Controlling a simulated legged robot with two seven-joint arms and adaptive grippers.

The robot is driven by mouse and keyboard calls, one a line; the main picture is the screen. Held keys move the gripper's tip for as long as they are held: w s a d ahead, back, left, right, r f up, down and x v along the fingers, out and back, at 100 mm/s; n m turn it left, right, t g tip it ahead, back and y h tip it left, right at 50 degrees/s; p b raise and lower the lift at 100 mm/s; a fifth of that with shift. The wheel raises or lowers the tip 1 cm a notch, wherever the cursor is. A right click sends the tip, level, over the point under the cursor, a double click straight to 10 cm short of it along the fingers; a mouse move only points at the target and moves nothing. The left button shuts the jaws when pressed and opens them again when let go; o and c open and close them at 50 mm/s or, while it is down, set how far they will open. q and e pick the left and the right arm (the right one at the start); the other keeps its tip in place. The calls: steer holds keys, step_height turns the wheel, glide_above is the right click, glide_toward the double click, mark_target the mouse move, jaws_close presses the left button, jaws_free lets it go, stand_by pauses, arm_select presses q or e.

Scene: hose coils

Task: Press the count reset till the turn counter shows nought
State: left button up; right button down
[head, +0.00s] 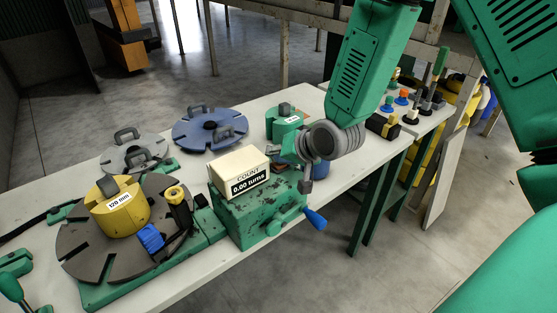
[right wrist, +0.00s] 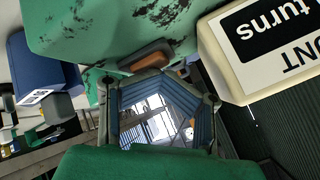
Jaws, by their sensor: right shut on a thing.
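The turn counter (head: 240,174) is a cream box on top of a green housing (head: 258,214), and its dark display reads 0.00 turns. In the right wrist view the counter (right wrist: 232,72) is upside down and partly cut off, with its digits out of frame. My right gripper (head: 290,152) is behind and to the right of the counter, low at the housing. In the right wrist view its fingers (right wrist: 160,82) close at a small orange-brown piece (right wrist: 147,56) against the green housing. I cannot tell for sure that this piece is the count reset. My left gripper is not in view.
A blue-handled crank (head: 315,219) sticks out at the housing's front right. A dark slotted disc (head: 88,248) with a yellow 120 mm drum (head: 120,211) is to the left. Grey (head: 138,156) and blue (head: 211,129) discs and a green drum (head: 285,125) lie behind on the white bench.

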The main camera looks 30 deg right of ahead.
mark_target(282, 165)
steer(key=shift+s+a+f, duration=0.1)
steer(key=shift+s+f, duration=0.5)
steer(key=shift+f, duration=0.25)
steer(key=shift+r, duration=0.1)
steer(key=shift+s+r+p, duration=0.5)
steer(key=shift+r+p, duration=0.35)
steer(key=shift+r, duration=0.05)
steer(key=shift+d, duration=0.2)
steer(key=shift+w+r, duration=0.1)
steer(key=shift+w, duration=0.05)
steer(key=shift+w+r+p, duration=0.15)
steer(key=shift+r+p, duration=0.35)
steer(key=shift+r, duration=0.05)
step_height(282, 165, up, 5)
steer(key=p, duration=0.4)
steer(key=shift+p, duration=0.35)
